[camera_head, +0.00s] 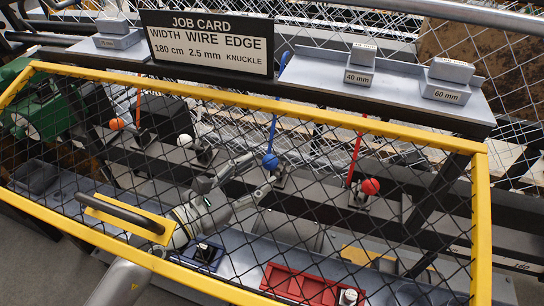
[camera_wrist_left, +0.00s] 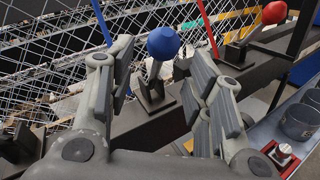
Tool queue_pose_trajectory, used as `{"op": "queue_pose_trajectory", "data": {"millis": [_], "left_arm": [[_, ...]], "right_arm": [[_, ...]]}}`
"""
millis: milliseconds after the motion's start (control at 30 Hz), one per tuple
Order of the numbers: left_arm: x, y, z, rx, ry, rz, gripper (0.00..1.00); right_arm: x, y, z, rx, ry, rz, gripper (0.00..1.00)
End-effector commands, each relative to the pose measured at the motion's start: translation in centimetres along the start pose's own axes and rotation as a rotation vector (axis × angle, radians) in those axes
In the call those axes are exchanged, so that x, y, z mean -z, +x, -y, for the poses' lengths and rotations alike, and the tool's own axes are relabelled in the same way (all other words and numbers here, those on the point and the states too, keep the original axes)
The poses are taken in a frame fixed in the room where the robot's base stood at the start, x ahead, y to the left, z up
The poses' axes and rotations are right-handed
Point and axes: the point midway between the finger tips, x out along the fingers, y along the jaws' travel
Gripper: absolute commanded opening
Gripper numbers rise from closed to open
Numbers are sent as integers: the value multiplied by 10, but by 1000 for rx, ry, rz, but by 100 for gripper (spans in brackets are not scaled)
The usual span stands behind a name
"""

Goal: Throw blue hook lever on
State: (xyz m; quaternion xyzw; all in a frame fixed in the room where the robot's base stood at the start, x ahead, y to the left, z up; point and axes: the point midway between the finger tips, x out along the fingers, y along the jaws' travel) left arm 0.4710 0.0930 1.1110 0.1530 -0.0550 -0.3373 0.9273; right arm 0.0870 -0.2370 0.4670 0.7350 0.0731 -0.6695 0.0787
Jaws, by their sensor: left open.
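The blue hook lever has a round blue knob (camera_head: 270,161) on a short dark arm and bracket, mounted on a dark rail behind the yellow-framed mesh. In the left wrist view the knob (camera_wrist_left: 163,43) sits ahead of and between my spread fingers, with a gap on each side. My left gripper (camera_head: 246,174) is open and empty, just left of the knob in the head view. It also shows in the left wrist view (camera_wrist_left: 160,62). A thin blue rod (camera_head: 273,130) rises behind the knob. My right gripper is not in view.
Levers with white (camera_head: 184,141), orange (camera_head: 117,124) and red (camera_head: 370,187) knobs share the rail. The yellow-framed guard (camera_head: 300,109) crosses the view in front of my left gripper. A red tray (camera_head: 300,283) lies below; a job card (camera_head: 208,43) stands above.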

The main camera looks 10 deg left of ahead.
Motion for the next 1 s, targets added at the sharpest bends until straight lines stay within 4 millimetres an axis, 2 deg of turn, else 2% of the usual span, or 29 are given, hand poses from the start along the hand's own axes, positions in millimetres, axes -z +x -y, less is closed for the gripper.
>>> {"op": "queue_pose_trajectory", "data": {"millis": [100, 300, 700, 1000], "left_arm": [[-4, 23, -2, -2, -2, 3, 47], [-2, 46, -1, -2, -2, 1, 47], [0, 53, 0, -1, -2, 1, 46], [0, 53, 0, -1, -2, 1, 7]], "right_arm": [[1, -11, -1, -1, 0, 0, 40], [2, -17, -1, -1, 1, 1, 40], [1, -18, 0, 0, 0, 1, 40], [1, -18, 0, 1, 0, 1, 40]]}}
